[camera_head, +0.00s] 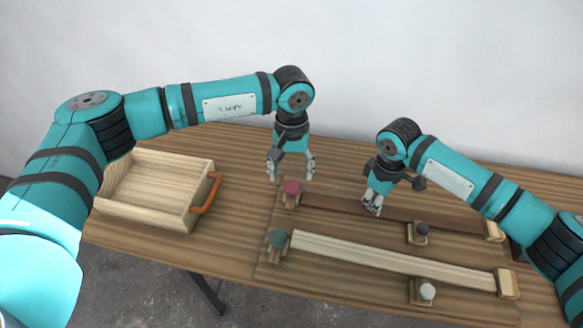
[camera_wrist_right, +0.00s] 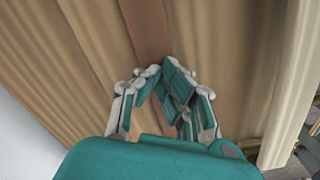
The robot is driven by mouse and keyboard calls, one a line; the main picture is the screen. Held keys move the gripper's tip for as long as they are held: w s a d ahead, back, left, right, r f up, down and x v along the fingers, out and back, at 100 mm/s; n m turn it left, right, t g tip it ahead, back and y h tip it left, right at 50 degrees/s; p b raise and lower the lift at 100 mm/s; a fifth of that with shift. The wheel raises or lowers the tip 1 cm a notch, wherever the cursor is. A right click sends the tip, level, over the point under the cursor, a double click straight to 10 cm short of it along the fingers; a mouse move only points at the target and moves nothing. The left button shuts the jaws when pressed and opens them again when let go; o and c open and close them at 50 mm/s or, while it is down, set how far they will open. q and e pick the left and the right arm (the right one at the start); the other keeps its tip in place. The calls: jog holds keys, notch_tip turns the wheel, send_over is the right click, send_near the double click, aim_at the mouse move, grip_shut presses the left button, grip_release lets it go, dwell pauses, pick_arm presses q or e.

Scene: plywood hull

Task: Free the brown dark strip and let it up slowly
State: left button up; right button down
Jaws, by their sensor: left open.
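The brown dark strip (camera_head: 330,204) lies along the board at the back, left end by a peg with a pink knob (camera_head: 291,187), right end at a pale wood block (camera_head: 493,231). My left gripper (camera_head: 291,172) is open, pointing down just above the pink knob, with nothing between its fingers. My right gripper (camera_head: 373,207) is over the strip, right of the knob, fingertips down at it. In the right wrist view its fingertips (camera_wrist_right: 160,70) come together over the strip (camera_wrist_right: 147,30); whether they touch it cannot be told.
A pale strip (camera_head: 390,259) lies in front, with a grey-green knob (camera_head: 277,238) at its left end. A dark knob (camera_head: 422,229) and a white knob (camera_head: 427,291) stand on small blocks. An open wooden drawer box (camera_head: 150,215) with an orange handle sits left.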

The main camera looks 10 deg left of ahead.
pick_arm(q)
jog(key=shift+r+p, duration=0.5)
jog(key=shift+r, duration=0.15)
pick_arm(e)
jog(key=shift+r, duration=0.6)
pick_arm(q)
jog(key=shift+r+p, duration=2.5)
jog(key=shift+p, duration=0.05)
pick_arm(e)
jog(key=shift+r, duration=2.4)
jog(key=shift+w+r+p, duration=0.1)
jog(key=shift+r+p, duration=0.5)
jog(key=shift+p, duration=0.05)
pick_arm(q)
notch_tip(320, 180, up, 6)
jog(key=f+p, duration=0.1)
jog(key=p, duration=0.3)
send_over(292, 187)
jog(key=shift+r, duration=0.2)
pick_arm(e)
notch_tip(292, 187, up, 4)
jog(key=shift+f, duration=0.2)
